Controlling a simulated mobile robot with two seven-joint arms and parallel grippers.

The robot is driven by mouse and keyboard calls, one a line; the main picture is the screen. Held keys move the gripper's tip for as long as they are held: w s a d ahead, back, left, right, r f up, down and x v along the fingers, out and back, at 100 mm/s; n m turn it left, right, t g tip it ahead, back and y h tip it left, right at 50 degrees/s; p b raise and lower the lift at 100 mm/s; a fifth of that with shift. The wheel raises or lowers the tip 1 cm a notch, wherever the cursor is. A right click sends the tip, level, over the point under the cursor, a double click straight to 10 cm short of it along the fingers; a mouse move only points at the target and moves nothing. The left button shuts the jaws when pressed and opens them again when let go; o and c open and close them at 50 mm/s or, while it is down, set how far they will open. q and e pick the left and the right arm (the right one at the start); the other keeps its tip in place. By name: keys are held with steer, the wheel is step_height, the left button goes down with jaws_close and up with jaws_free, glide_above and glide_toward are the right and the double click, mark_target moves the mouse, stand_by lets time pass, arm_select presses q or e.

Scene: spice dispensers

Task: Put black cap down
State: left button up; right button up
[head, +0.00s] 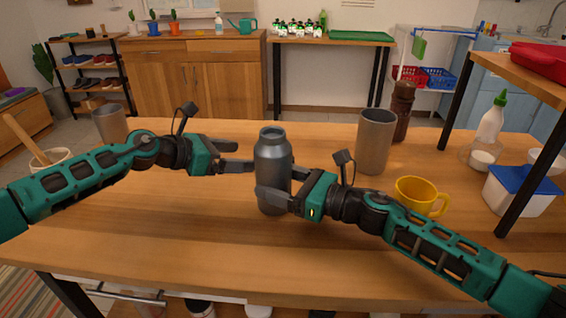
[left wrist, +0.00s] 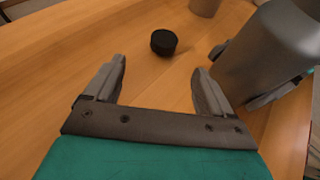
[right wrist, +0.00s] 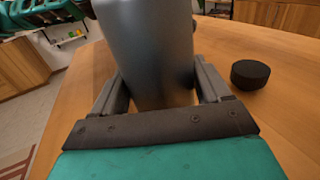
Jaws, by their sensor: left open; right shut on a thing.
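The black cap (left wrist: 163,42) lies flat on the wooden table, beyond and between my left gripper's fingertips and apart from them. It also shows in the right wrist view (right wrist: 250,74), to the right of the bottle. I cannot make it out in the head view. My left gripper (head: 243,156) is open and empty, left of the bottle. My right gripper (head: 274,190) is shut on the grey metal bottle (head: 272,155), which stands upright with its capless neck up. The bottle also shows at the right of the left wrist view (left wrist: 268,55).
On the table (head: 150,240) stand a grey cup (head: 374,140), a brown grinder (head: 402,110), a yellow mug (head: 415,194) and another grey cup (head: 110,124) at the left. A white container with a blue lid (head: 524,180) is at the right. The table front is clear.

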arm_select(q)
steer(key=shift+s+d+f, duration=0.15)
steer(key=shift+d+f, duration=0.05)
steer(key=shift+d, duration=0.05)
steer(key=shift+d+f, duration=0.15)
steer(key=shift+d, duration=0.2)
steer(key=x, duration=0.6)
steer(key=shift+f+x, duration=0.2)
steer(key=shift+x, duration=2.45)
steer(key=shift+c, duration=0.2)
steer(key=c, duration=1.2)
steer(key=shift+o, duration=0.2)
step_height(320, 180, up, 18)
